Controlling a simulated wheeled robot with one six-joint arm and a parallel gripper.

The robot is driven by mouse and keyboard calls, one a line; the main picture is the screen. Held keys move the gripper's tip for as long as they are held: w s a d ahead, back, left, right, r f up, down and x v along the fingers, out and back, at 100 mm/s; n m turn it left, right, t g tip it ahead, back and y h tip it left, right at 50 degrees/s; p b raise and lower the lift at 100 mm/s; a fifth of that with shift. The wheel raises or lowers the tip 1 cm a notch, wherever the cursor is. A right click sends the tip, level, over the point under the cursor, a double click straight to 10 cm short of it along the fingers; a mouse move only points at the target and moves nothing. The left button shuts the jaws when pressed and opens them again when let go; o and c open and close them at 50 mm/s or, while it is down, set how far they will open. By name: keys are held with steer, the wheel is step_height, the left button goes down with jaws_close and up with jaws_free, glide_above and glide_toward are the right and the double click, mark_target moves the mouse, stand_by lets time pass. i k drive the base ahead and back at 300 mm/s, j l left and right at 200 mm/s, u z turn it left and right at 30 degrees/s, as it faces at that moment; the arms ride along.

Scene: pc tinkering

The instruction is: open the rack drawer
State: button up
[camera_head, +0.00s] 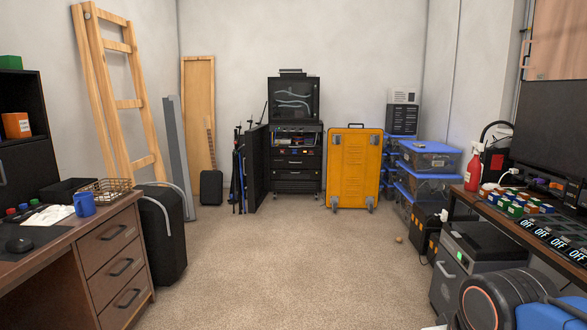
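A black equipment rack (295,132) stands against the far wall in the head view, a little right of the middle. Its lower part holds black drawer fronts (294,163) with small light handles or marks, and they look closed. A band of devices with blue and orange details sits above the drawers. A dark-fronted unit with curved light tubes is on top. The rack is well away from the camera across open carpet. My gripper is not visible in this view.
Carpet (270,240) is clear to the rack. A wooden desk (122,262) is left, a workbench (520,228) right. A yellow case (354,165) stands right of the rack, a dark panel (256,168) left. Blue-lidded bins (428,160) and a black suitcase (160,240) line the sides.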

mark_target(284, 163)
steer(key=i+z, duration=0.25)
steer(key=i, duration=4.2)
steer(key=i+l+u, duration=0.15)
steer(key=i, duration=0.35)
steer(key=i+l+u, duration=0.15)
steer(key=i, duration=0.3)
steer(key=i+l+u, duration=0.15)
steer(key=i, duration=0.35)
steer(key=i+l+u, duration=0.15)
steer(key=i+l, duration=0.15)
steer(key=i, duration=0.15)
